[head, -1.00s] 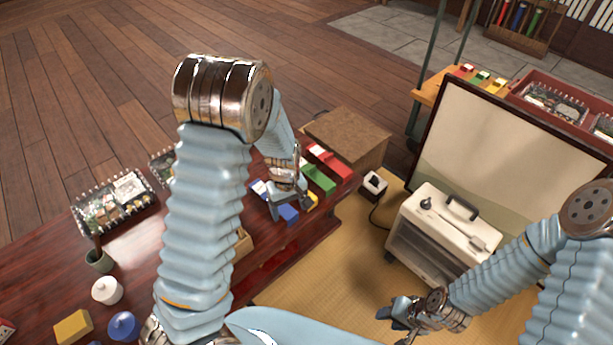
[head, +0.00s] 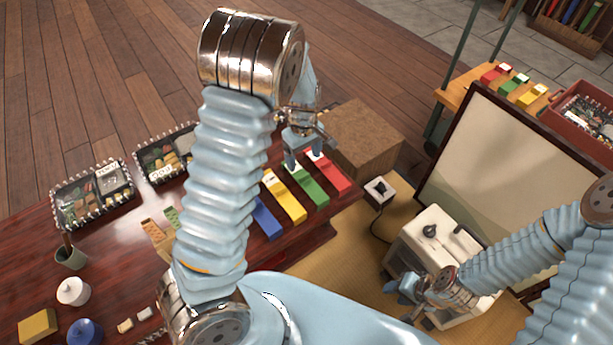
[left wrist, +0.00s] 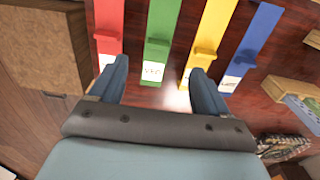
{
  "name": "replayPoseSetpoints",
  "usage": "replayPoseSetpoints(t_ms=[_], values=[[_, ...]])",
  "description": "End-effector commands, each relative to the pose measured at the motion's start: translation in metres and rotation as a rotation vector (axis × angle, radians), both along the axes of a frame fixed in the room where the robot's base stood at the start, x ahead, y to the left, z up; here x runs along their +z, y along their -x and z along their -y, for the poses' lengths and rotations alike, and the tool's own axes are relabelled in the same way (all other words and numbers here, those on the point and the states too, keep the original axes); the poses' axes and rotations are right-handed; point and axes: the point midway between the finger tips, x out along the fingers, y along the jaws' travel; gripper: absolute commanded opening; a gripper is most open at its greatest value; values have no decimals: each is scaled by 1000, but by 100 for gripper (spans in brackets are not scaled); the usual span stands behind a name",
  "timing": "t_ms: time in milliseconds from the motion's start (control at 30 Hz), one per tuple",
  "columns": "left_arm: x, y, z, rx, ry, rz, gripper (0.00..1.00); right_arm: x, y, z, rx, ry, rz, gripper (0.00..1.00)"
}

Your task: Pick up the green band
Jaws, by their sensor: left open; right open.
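The green band (head: 310,188) lies on the dark red table between a red band (head: 332,172) and a yellow band (head: 284,196). It also shows in the left wrist view (left wrist: 162,30), with its white label end between the fingertips. My left gripper (head: 302,160) is open and empty, near the label end of the green band. In the left wrist view its fingers (left wrist: 158,70) reach toward either side of that band, one near the yellow band; contact cannot be told. My right gripper (head: 408,290) is open and empty beside the white case, away from the bands.
A blue band (head: 266,218) lies left of the yellow one. A brown box (head: 362,140) stands just beyond the red band. A framed screen (head: 505,160) and white case (head: 440,240) stand at right.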

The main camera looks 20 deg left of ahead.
Motion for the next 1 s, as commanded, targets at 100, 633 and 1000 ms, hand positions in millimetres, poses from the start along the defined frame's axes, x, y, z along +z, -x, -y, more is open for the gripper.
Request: replayPoseSetpoints(t_ms=[100,633,1000], values=[[-27,1,-1,0,-1,-4,77,-5,0,1,-1,1,0,42],[-92,-3,0,-2,-1,-2,77,-10,-1,3,-6,4,3,42],[-97,-4,0,-2,-1,2,66,-9,-1,3,-6,4,3,42]])
